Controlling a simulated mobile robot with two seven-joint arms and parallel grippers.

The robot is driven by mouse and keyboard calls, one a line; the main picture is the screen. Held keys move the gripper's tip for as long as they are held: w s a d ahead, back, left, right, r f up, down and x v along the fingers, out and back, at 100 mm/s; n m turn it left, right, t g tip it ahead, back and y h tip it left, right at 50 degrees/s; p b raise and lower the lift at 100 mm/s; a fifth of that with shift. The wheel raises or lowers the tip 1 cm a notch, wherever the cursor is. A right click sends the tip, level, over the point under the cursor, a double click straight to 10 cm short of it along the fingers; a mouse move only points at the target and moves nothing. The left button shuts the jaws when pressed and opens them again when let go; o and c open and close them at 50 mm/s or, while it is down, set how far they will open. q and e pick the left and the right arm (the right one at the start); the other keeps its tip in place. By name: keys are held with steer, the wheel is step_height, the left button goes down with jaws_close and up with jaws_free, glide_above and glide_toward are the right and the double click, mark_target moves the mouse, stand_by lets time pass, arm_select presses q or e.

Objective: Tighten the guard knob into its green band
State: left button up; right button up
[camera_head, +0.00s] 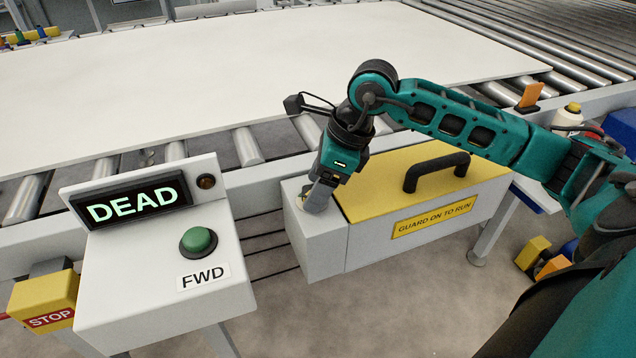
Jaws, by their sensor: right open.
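The guard is a yellow cover (395,180) with a black handle (437,171) and a label reading "GUARD ON TO RUN" (433,218). It sits beside a pale grey box end (322,246) at the conveyor's near edge. My right gripper (318,199) points down at the top of that box end, left of the yellow cover. Its jaws are open. The guard knob and its green band cannot be made out; the gripper covers that spot. I cannot tell whether the fingers touch anything. My left gripper is out of view.
A control box (150,270) at the left has a display reading "DEAD" (132,205), a green FWD button (198,241) and a yellow STOP box (45,300). A large white board (230,70) lies on the rollers behind. Floor shows in front of the guard.

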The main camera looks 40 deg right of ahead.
steer(key=shift+c, duration=0.5)
steer(key=c, duration=1)
steer(key=shift+o, duration=0.2)
steer(key=shift+m, duration=0.4)
steer(key=m+b, duration=0.1)
steer(key=m+t+h, duration=0.1)
steer(key=m, duration=0.1)
steer(key=shift+s+a+m+b, duration=0.1)
steer(key=shift+a+m+b, duration=0.1)
steer(key=shift+m+b, duration=0.15)
steer(key=shift+a+m+t+h+b, duration=0.15)
steer(key=shift+m+h+b, duration=0.3)
steer(key=shift+m, duration=0.65)
steer(key=shift+a+m+t+h+b, duration=0.1)
steer(key=shift+m+t+h+b, duration=0.1)
steer(key=shift+m+h, duration=0.65)
steer(key=shift+d+m, duration=0.1)
steer(key=shift+m, duration=0.3)
steer(key=o, duration=1.1)
steer(key=shift+s, duration=0.1)
steer(key=shift+c, duration=0.2)
